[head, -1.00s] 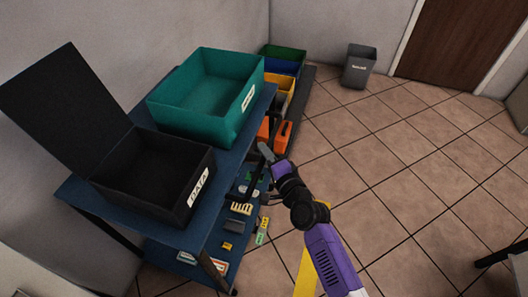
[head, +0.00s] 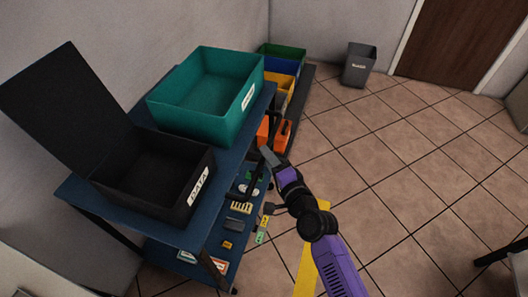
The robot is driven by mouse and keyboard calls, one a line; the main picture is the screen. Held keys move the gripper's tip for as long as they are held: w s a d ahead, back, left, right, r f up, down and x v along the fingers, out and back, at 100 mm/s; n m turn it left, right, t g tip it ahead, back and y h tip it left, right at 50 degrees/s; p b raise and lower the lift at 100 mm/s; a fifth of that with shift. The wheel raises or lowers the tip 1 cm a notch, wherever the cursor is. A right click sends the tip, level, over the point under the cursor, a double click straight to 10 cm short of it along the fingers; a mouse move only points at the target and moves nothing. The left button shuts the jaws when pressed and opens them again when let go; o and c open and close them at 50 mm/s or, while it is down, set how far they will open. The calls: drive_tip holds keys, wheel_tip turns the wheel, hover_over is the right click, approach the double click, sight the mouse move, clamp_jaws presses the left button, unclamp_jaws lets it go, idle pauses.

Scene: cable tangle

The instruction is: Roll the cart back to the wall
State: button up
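The blue two-shelf cart (head: 226,160) stands at the left, its long side near the grey wall. On its top are an open teal bin (head: 180,112) with a white label and a black box (head: 150,205) labelled DATA, its lid raised. Its lower shelf (head: 222,262) holds several small parts. My gripper (head: 267,157) reaches the cart's right-hand side, close to a dark handle bar (head: 252,182). The fingers look dark and small; I cannot tell whether they are open, or touching the bar. The gap between cart and wall is hidden behind the bins.
Beyond the cart, green, blue, yellow and orange bins (head: 282,58) stand on a dark base along the wall. A grey waste bin (head: 359,66) stands near the brown door (head: 462,42). A yellow floor strip (head: 308,262) runs beside the cart. The tiled floor at right is mostly clear.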

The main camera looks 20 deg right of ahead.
drive_tip(key=v, duration=0.4)
drive_tip(key=shift+s, duration=0.2)
idle(0.4)
drive_tip(key=s+d+r+n+h, duration=0.1)
drive_tip(key=s+r+n, duration=0.3)
drive_tip(key=s, duration=0.9)
drive_tip(key=s+r+n+g+p, duration=0.1)
drive_tip(key=s+r+n, duration=0.3)
drive_tip(key=s, duration=0.9)
drive_tip(key=s+d+r+n+h+p, duration=0.1)
drive_tip(key=s+r+n, duration=0.3)
drive_tip(key=s, duration=0.9)
drive_tip(key=n, duration=0.2)
drive_tip(key=shift+d+r+n+h, duration=0.15)
drive_tip(key=shift+d+n+h, duration=0.15)
